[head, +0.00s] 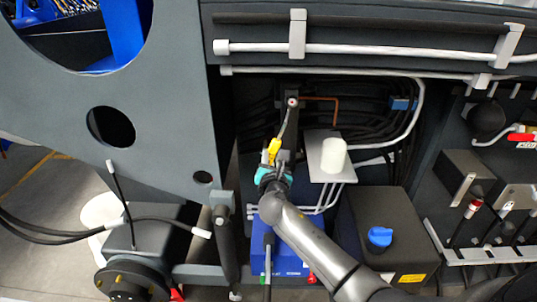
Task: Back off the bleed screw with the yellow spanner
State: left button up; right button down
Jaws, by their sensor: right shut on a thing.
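The yellow spanner (275,146) is in my right gripper (270,163), in the middle of the head view. My gripper is shut on its lower end, and its shaft slants up and slightly right. The bleed screw (292,102) appears as a small reddish-centred fitting at the top of a dark upright block. The spanner's upper end reaches the screw. The picture is too small to tell how far it is seated around it. My left gripper is out of view.
A grey plate with a white cylinder (333,155) stands close right of my gripper. A copper-coloured pipe (326,99) runs right from the screw. A dark box with a blue cap (380,238) is lower right. A large grey panel (165,120) bounds the left side.

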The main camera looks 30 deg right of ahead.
jog(key=shift+s+d+f+n+p, duration=0.2)
jog(key=shift+s+d+n+p, duration=0.2)
jog(key=shift+d+n+p, duration=0.15)
jog(key=f+v, duration=0.1)
jog(key=v, duration=0.9)
jog(key=shift+s+a+f, duration=0.2)
jog(key=shift+s+a, duration=0.05)
jog(key=shift+a, duration=0.15)
dwell(0.3)
jog(key=shift+f, duration=0.1)
dwell(1.1)
